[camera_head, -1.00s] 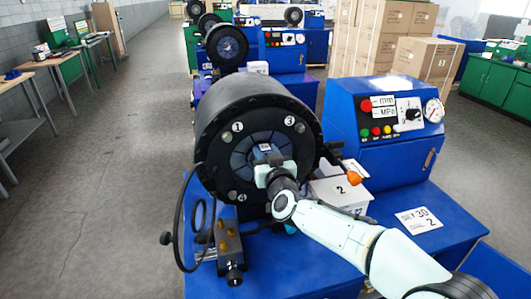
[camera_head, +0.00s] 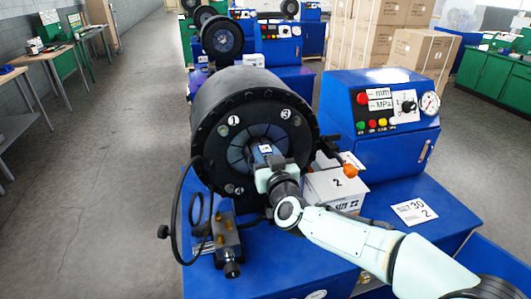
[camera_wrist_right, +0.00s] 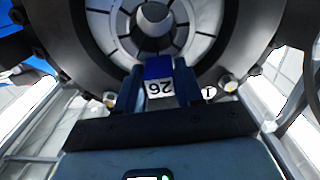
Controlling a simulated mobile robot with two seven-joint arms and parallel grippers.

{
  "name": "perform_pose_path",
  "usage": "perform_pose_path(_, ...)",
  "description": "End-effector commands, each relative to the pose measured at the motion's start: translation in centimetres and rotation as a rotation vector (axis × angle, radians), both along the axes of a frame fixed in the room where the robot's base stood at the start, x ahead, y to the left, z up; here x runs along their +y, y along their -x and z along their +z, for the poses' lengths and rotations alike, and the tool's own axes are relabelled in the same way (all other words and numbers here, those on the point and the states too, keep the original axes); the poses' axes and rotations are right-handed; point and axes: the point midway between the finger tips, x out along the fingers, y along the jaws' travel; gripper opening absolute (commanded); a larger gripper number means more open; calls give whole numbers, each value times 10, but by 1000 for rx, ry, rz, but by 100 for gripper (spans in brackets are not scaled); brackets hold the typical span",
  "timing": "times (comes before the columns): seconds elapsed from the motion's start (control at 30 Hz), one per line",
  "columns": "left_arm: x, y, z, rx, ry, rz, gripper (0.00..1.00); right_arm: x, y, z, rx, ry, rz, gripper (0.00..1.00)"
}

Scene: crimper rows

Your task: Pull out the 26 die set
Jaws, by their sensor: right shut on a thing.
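The 26 die set shows in my right wrist view as a blue piece (camera_wrist_right: 158,68) with a white label reading 26, upside down, in front of the segmented ring of the crimper head. In the head view its small label (camera_head: 265,149) sits near the middle of the round black crimper head (camera_head: 212,160). My right gripper (camera_head: 266,166) is at the crimper's opening; in the wrist view its fingers (camera_wrist_right: 159,92) are shut on the blue piece from both sides. How far the die set sits inside the head cannot be told. My left gripper is not in view.
A pump-like fitting with a black cable (camera_head: 227,240) sits at front left. The control box (camera_head: 375,155) is behind right. Open floor (camera_head: 100,190) lies left.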

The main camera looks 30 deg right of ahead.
Motion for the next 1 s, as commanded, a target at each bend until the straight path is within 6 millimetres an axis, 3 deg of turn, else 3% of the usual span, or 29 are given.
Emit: perform_pose_path(1.0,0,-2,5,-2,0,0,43,9,41,6,-13,0,-3,0)
